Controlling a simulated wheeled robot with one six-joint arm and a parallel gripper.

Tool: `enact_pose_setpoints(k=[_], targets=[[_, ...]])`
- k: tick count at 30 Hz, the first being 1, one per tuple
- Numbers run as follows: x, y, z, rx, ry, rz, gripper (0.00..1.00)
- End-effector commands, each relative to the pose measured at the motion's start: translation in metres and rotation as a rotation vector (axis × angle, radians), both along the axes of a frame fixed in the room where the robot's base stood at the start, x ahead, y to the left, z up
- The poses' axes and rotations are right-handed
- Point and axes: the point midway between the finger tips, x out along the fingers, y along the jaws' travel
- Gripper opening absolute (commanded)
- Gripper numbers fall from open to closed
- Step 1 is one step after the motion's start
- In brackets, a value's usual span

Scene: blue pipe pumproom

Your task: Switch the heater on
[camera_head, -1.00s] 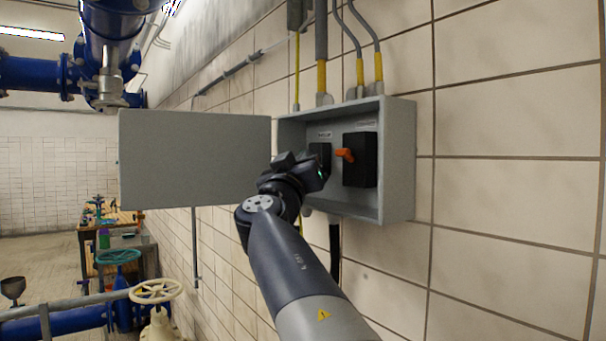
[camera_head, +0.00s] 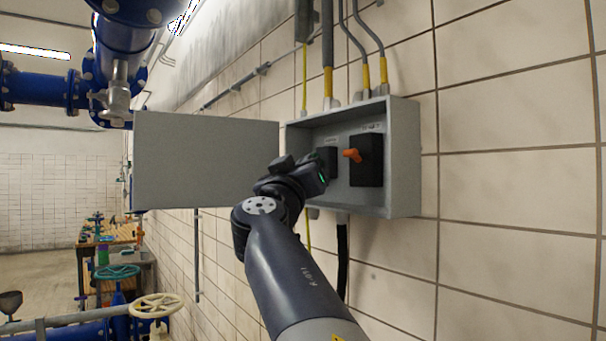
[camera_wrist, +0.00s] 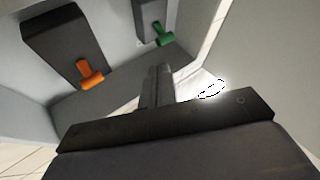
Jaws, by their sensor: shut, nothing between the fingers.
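A grey wall box (camera_head: 404,160) stands open, with its door (camera_head: 205,160) swung out to the left. Inside are two black switch units. The right unit (camera_head: 368,172) has an orange handle (camera_head: 353,155), also visible in the wrist view (camera_wrist: 90,74). The left unit (camera_head: 328,158) is partly hidden by my gripper in the head view. The wrist view shows its green handle (camera_wrist: 161,36). The small labels above them are too blurred to read, so I cannot tell which is the heater's. My gripper (camera_wrist: 158,86) is shut and empty, in front of the box's left part, apart from the green handle.
Conduits (camera_head: 328,60) run up the tiled wall from the box top, and a black cable (camera_head: 342,260) hangs below. Blue pipes (camera_head: 115,45) and a cream handwheel (camera_head: 156,305) are at the left. The wall right of the box is clear.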

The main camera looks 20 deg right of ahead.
Motion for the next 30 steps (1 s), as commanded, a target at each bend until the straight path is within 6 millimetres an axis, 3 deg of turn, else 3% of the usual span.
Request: enact_pose_setpoints(k=[1,6,12,30], targets=[[-0.01,0.012,-0.01,0.0,-0.003,0.01,0.0],[-0.036,0.037,-0.022,0.003,0.0,0.01,0.0],[-0.055,0.056,-0.029,0.002,0.002,0.007,0.0],[-0.063,0.063,-0.03,0.002,0.003,0.002,0.0]])
